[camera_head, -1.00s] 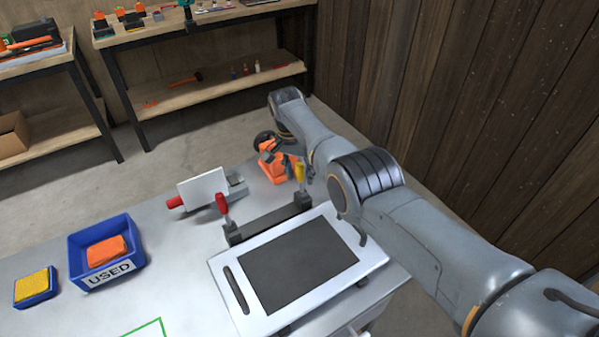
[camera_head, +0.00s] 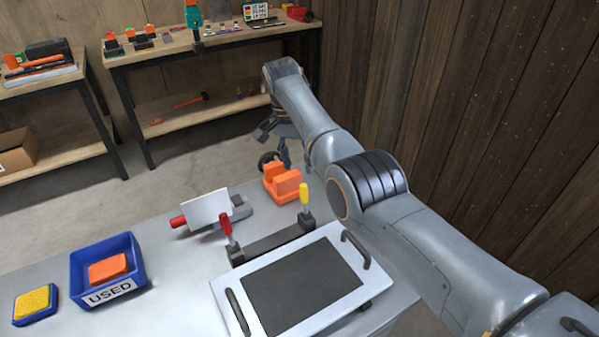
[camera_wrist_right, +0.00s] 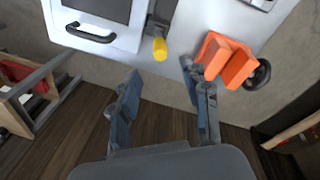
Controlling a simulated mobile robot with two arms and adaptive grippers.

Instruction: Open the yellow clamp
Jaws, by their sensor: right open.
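The yellow clamp (camera_head: 304,196) stands at the right end of a dark bar along the far edge of the white panel (camera_head: 222,291). Its handle points up in the head view. In the right wrist view the yellow handle (camera_wrist_right: 159,47) lies just beyond the gap between my fingers, apart from them. My right gripper (camera_head: 275,143) is open and empty, beyond the bench's far edge. It also shows in the wrist view (camera_wrist_right: 162,76). A red-handled clamp (camera_head: 227,227) stands at the bar's left end. My left gripper is not in view.
An orange block-like device (camera_head: 283,182) with a black wheel sits close to the yellow clamp; it is near my right finger in the wrist view. A white plate on a stand (camera_head: 207,211) and a blue USED bin (camera_head: 137,262) are further left. A wooden wall stands right.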

